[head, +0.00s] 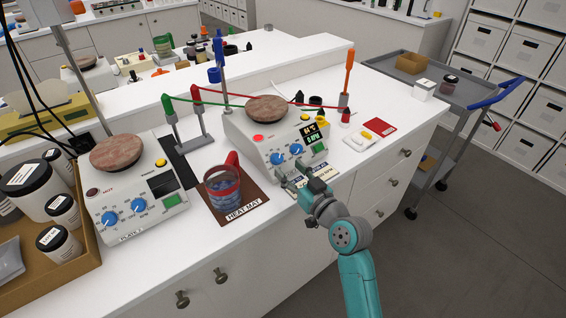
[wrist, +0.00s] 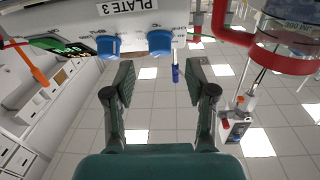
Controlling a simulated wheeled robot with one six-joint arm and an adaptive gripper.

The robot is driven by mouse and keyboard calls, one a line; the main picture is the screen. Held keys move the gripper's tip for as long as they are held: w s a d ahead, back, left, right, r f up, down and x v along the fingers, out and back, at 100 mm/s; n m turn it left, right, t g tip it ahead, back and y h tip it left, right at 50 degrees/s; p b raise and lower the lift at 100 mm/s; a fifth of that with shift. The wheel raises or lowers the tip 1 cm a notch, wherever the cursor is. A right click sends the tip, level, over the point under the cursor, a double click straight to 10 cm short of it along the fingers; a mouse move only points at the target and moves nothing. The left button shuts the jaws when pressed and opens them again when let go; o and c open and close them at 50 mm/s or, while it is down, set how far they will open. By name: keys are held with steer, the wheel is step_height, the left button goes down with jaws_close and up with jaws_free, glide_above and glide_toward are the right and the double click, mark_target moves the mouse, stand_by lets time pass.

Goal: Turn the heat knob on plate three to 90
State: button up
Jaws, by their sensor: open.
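Plate three (head: 262,140) is a white hot plate with a round brown top (head: 267,108) in the middle of the head view. Its label reads PLATE 3 in the wrist view (wrist: 128,6). Its front has two blue knobs, a left one (head: 277,160) and a right one (head: 296,151); I cannot tell which is heat. Its lit display (head: 312,128) seems to read 64 °C and 0 RPM. My gripper (head: 305,182) is open and empty just in front of the panel. In the wrist view, one knob (wrist: 160,43) lies beyond the gap between my fingers (wrist: 160,78), apart from them.
Another hot plate (head: 140,195) stands farther left. Clamp stands rise behind.

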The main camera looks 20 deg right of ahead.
mark_target(280, 160)
steer(key=shift+x, duration=2)
jaws_close()
